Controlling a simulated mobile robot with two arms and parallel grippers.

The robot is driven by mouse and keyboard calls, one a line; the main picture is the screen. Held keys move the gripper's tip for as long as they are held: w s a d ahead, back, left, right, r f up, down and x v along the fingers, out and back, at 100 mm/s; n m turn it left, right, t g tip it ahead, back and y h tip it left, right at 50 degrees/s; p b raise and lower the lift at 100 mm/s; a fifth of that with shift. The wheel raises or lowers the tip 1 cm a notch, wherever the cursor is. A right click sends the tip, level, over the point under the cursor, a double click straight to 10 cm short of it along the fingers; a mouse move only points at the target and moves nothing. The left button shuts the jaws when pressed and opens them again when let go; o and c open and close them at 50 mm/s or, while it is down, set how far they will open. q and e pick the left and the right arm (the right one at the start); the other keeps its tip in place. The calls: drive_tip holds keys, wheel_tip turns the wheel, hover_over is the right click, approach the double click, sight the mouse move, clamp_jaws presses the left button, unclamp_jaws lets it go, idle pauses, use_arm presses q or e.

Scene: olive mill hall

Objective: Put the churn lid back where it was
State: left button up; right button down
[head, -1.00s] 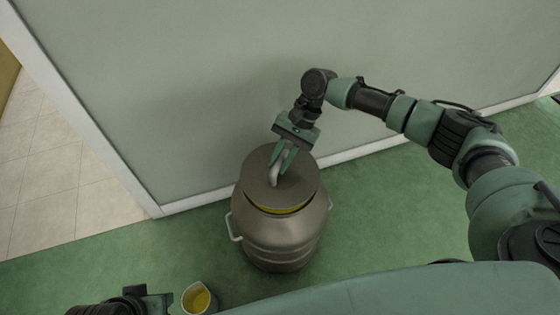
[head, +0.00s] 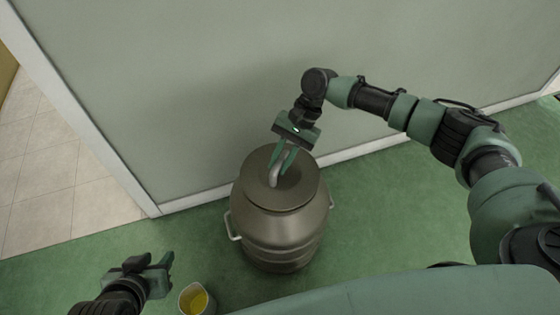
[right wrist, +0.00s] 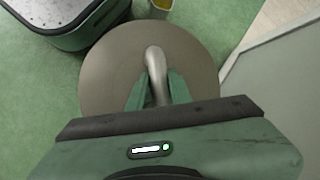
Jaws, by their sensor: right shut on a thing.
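The metal churn (head: 282,240) stands upright on the green floor by the wall. Its round grey-brown lid (head: 262,200) covers the mouth, and no gap shows between them from the head. My right gripper (head: 282,168) is shut on the lid's curved pale handle, above the lid. In the right wrist view the fingers (right wrist: 157,92) close around the handle; the lid (right wrist: 105,75) hides the churn below. My left gripper (head: 170,272) looks open and empty, low at the left, apart from the churn.
A small jug (head: 195,301) with yellow liquid stands on the floor beside my left gripper. The pale green wall (head: 200,90) rises close behind the churn. A doorway with a tiled floor (head: 60,170) lies to the left. Green floor is clear right of the churn.

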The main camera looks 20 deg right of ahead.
drive_tip(key=shift+f, duration=0.55)
idle(0.4)
drive_tip(key=c, duration=1.2)
unclamp_jaws()
